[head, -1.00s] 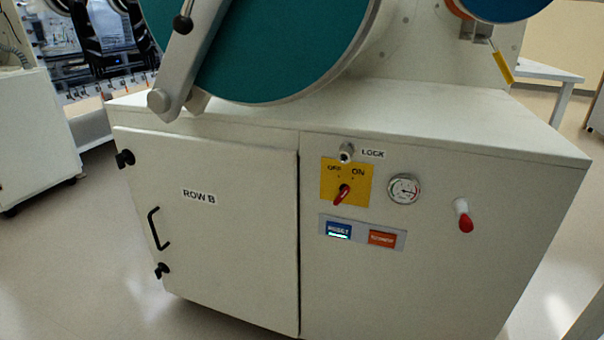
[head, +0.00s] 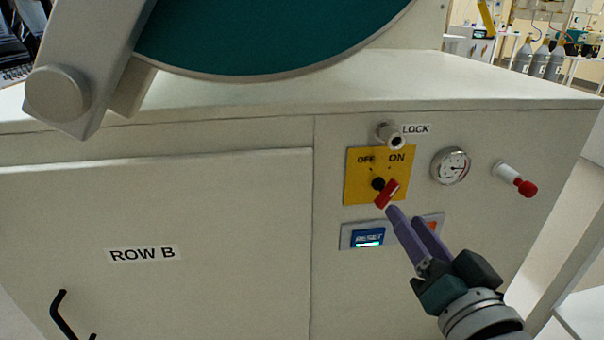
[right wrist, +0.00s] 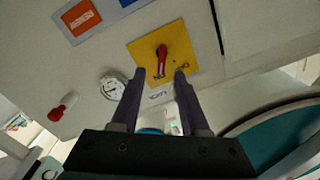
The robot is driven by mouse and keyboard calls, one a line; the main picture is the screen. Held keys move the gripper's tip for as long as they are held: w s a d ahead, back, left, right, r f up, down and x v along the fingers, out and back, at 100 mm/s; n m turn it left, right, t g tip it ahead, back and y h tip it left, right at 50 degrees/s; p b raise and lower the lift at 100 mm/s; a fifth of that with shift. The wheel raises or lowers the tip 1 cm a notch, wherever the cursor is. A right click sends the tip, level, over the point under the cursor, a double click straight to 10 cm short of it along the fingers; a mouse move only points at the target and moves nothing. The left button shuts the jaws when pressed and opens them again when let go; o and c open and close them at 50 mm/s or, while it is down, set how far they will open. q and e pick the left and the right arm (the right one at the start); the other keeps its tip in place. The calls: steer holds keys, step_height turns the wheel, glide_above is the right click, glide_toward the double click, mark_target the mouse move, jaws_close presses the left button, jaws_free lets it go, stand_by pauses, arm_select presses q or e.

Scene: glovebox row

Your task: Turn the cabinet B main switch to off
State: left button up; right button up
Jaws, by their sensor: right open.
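The main switch has a red handle (head: 388,193) on a yellow plate (head: 355,192) marked OFF at left and ON at right. The handle slants from lower left to upper right, its upper end toward ON. My right gripper (head: 405,216) is open and empty, its purple fingers just below and in front of the handle. In the right wrist view, the red handle (right wrist: 161,58) shows between and beyond the fingertips of my gripper (right wrist: 160,73). Whether a finger touches the handle I cannot tell. My left gripper is not in view.
A LOCK knob (head: 391,135) protrudes just above the plate. A gauge (head: 450,166) and a red-tipped white handle (head: 515,178) are to the right. The ROW B door (head: 200,210) is left.

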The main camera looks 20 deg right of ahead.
mark_target(389, 197)
steer(key=b+x, duration=0.1)
steer(key=x, duration=0.5)
steer(key=shift+w+a, duration=0.1)
steer(key=shift+a, duration=0.05)
steer(key=shift+c, duration=0.6)
jaws_close()
